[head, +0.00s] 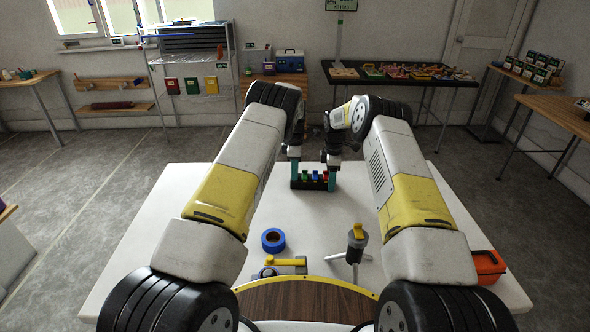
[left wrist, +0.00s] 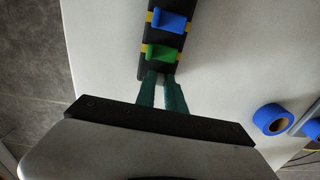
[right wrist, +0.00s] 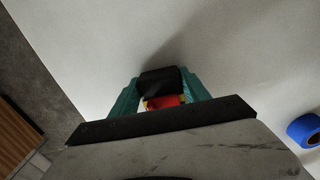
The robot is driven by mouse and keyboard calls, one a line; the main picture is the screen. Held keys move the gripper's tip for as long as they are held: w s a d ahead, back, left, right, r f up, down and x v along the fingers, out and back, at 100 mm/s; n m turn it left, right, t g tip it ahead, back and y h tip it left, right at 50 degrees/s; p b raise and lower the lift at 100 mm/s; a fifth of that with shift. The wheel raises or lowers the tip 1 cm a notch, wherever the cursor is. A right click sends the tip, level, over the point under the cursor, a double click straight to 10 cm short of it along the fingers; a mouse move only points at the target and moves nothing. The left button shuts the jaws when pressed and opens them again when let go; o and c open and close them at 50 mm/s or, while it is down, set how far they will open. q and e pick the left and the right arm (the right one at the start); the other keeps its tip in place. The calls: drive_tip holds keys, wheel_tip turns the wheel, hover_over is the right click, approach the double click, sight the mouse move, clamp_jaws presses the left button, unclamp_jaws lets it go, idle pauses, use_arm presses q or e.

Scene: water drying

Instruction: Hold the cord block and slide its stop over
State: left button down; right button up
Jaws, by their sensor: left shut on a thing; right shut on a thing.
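The cord block (head: 313,187) is a long black bar on the white table's far part. It carries a green stop (head: 305,176), a blue stop (head: 315,175) and a red stop (head: 325,175). My left gripper (left wrist: 162,85) is shut on the block's end beside the green stop (left wrist: 164,52); the blue stop (left wrist: 169,22) shows beyond it. My right gripper (right wrist: 160,82) is at the other end, its teal fingers on both sides of the red stop (right wrist: 164,101). The block's black end (right wrist: 157,82) shows beyond the stop. My gripper body hides the rest there.
On the table (head: 190,225) are a blue tape roll (head: 273,240), a yellow-handled tool (head: 290,262), a grey stand with yellow top (head: 357,240) and an orange box (head: 487,266). The table between the block and the tape is clear.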

use_arm(q)
drive_tip(key=shift+s, duration=0.5)
drive_tip(key=c, duration=1.4)
unclamp_jaws()
drive_tip(key=shift+r, duration=0.1)
wheel_tip(320, 180, up, 12)
drive_tip(key=shift+w, duration=0.1)
use_arm(e)
drive_tip(key=o, duration=1.6)
